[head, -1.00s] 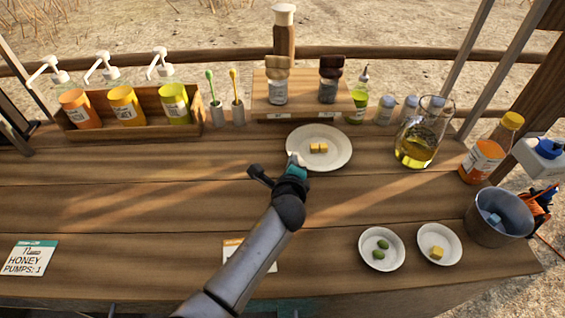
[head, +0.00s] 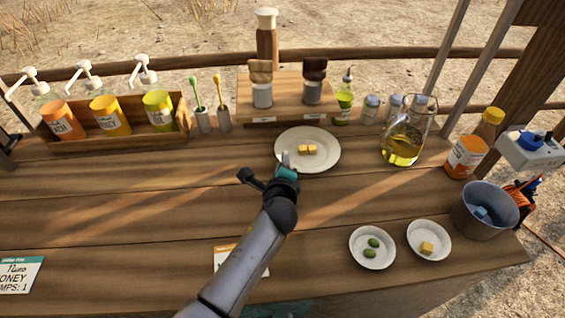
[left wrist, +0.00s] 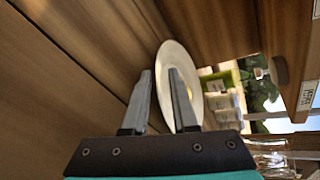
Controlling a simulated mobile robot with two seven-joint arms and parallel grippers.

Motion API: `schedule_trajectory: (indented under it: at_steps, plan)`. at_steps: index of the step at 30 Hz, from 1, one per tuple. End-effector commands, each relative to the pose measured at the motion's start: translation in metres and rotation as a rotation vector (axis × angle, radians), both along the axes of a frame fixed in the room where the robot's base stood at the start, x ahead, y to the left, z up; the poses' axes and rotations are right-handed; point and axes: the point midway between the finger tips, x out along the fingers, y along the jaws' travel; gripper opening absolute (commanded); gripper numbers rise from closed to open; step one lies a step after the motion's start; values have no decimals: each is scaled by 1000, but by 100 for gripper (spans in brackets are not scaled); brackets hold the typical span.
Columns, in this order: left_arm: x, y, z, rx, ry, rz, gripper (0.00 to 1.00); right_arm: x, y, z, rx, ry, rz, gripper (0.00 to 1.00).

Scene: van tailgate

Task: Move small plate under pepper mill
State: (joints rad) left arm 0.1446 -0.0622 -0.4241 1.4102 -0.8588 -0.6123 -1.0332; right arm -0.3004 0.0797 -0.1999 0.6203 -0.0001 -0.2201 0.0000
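A white plate (head: 325,160) with two yellow cubes on it lies on the wooden counter in front of a raised wooden shelf. My left gripper (head: 286,160) is at its near-left rim. In the left wrist view, the two fingers (left wrist: 160,85) are apart, and the plate (left wrist: 190,62) is seen steeply, its rim at the fingertips; contact cannot be told. A tall wooden mill (head: 267,45) with a pale top stands at the shelf's back. Two shorter grinders, one tan-topped (head: 261,85) and one dark-topped (head: 313,82), stand on the shelf. My right gripper is not in view.
Two small white dishes (head: 356,262) (head: 440,253) hold green pieces and a yellow cube at front right. A glass oil jug (head: 404,140), an orange bottle (head: 470,150) and a metal bucket (head: 470,218) stand at right. Pump bottles fill a wooden box (head: 85,137) at left.

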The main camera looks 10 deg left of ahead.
Motion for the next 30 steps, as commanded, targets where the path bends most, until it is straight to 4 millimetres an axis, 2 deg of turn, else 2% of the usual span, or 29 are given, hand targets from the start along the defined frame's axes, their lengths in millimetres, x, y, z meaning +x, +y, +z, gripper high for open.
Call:
schedule_trajectory:
  at_steps: [1,8,24,30]
  plan:
    - [-3,3,-7,5,16,7,38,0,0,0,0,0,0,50]
    - [-17,2,-2,6,20,6,38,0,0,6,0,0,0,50]
    - [-108,-7,43,1,5,0,38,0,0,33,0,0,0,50]
    - [-132,-8,53,1,3,0,38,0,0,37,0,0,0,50]
